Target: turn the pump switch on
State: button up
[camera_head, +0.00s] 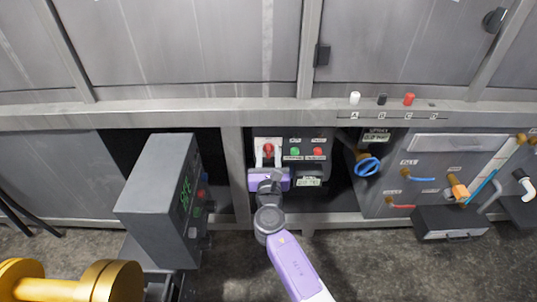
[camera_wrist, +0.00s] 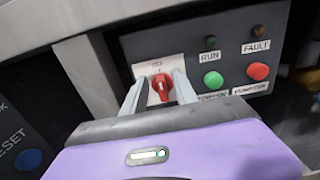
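The pump switch is a red rotary knob (camera_wrist: 162,88) on a white plate in the wrist view; it also shows in the head view (camera_head: 268,150). It sits at the left of a dark control panel (camera_head: 305,145). My gripper (camera_wrist: 158,90) is in front of the panel with its two pale fingers apart, one on each side of the knob. Whether the fingers touch the knob cannot be told. In the head view the purple gripper body lies just below the switch plate and hides the panel's lower left.
Right of the knob are a green button (camera_wrist: 213,80) and a red button (camera_wrist: 258,71), with RUN and FAULT lamps above. A blue valve wheel (camera_head: 367,166) is farther right. A grey box with a display (camera_head: 160,195) stands to the left.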

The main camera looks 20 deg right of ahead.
grip_shut()
jog(key=shift+m, duration=0.3)
jog(key=m+b, duration=0.2)
jog(key=m, duration=0.1)
jog(key=shift+s+d+f+m, duration=0.15)
jog(key=shift+d+f+m, duration=0.05)
jog(key=shift+d+m, duration=0.15)
jog(key=m+b, duration=0.2)
jog(key=m, duration=0.2)
jog(key=shift+s+d+f+m+b, duration=0.1)
jog(key=shift+d+f+m+b, duration=0.15)
jog(key=shift+b, duration=0.15)
jog(key=m+b, duration=0.2)
jog(key=m, duration=0.1)
jog(key=m+b, duration=0.2)
jog(key=m, duration=0.1)
jog(key=f+m+b, duration=0.1)
jog(key=m+b, duration=0.1)
jog(key=m, duration=0.1)
jog(key=shift+d, duration=0.25)
jog(key=shift+s, duration=0.1)
